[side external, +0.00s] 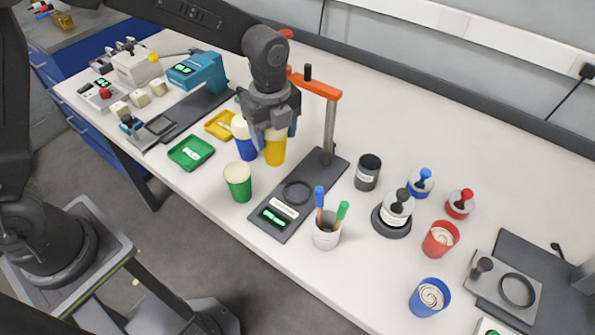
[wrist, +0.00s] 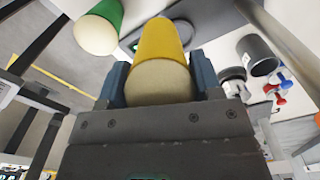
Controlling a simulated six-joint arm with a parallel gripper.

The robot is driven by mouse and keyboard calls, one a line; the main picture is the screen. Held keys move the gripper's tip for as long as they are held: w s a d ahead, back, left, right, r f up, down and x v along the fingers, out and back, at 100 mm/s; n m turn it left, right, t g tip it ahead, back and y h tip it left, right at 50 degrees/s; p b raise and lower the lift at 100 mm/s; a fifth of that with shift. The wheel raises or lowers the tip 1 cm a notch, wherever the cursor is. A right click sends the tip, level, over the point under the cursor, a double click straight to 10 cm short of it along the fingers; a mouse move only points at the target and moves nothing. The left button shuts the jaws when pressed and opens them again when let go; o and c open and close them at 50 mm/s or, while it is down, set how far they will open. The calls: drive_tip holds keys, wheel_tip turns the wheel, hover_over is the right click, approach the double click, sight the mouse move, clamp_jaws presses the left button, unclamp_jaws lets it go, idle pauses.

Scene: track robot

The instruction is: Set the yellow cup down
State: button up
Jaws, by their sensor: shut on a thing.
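The yellow cup (side external: 275,151) is upright near the middle of the table in the side external view. My gripper (side external: 270,133) comes down from above and is shut on its upper part. In the wrist view the yellow cup (wrist: 161,42) sits between the two blue fingers of my gripper (wrist: 160,80), its pale top facing the camera. Whether its base touches the table, I cannot tell. The blue cup (side external: 246,149) stands close on its left, partly hidden by the gripper. The green cup (side external: 238,188) stands nearer the front, apart from it.
A dark stand base (side external: 277,218) with a post and orange arm (side external: 320,88) is close on the right. A pen holder (side external: 327,236) and grey cup (side external: 367,178) are beyond it. A green tray (side external: 191,152) and yellow tray (side external: 218,125) lie left.

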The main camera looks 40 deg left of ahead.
drive_tip(key=shift+w+d+f, duration=0.1)
drive_tip(key=shift+d+f, duration=0.85)
drive_tip(key=shift+f, duration=0.25)
drive_tip(key=shift+s+d+f, duration=0.1)
drive_tip(key=shift+d+f, duration=0.8)
drive_tip(key=shift+f, duration=0.35)
drive_tip(key=shift+w+d+f, duration=0.1)
drive_tip(key=shift+d+f, duration=0.85)
drive_tip(key=shift+f, duration=0.25)
drive_tip(key=shift+f, duration=0.15)
drive_tip(key=o, duration=1)
drive_tip(key=shift+c, duration=0.2)
wheel_tip(320, 180, up, 12)
drive_tip(key=shift+r, duration=0.2)
